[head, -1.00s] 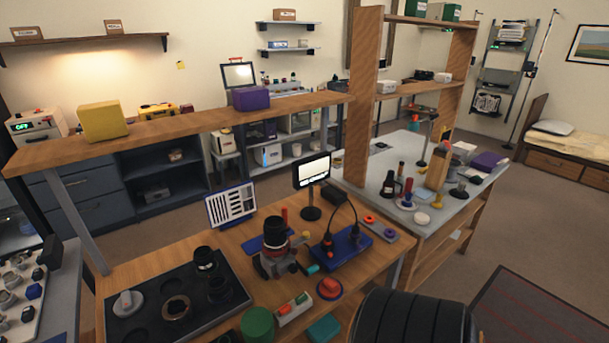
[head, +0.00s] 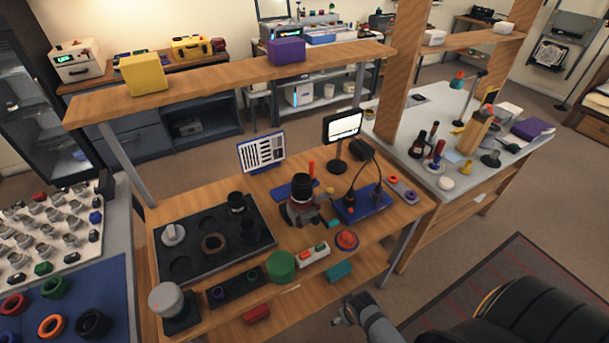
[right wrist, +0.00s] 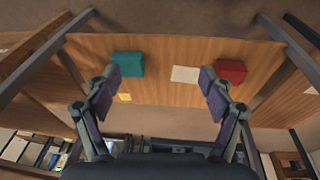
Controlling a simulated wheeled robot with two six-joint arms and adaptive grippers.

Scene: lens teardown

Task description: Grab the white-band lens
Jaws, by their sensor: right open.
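The black tray (head: 182,262) on the workbench holds several dark lens parts. One upright lens (head: 237,203) stands at its back right and seems to carry a pale band, too small to be sure. Another dark lens (head: 249,231) stands in front of it. A lens (head: 301,188) stands upright on a grey and red holder right of the tray. My right gripper (head: 346,311) is low in front of the bench, apart from all lenses. The right wrist view shows its fingers (right wrist: 160,88) spread wide with nothing between them. My left gripper is out of view.
A teal box (right wrist: 127,64) and a red box (right wrist: 231,71) lie on a wooden surface facing the right wrist.

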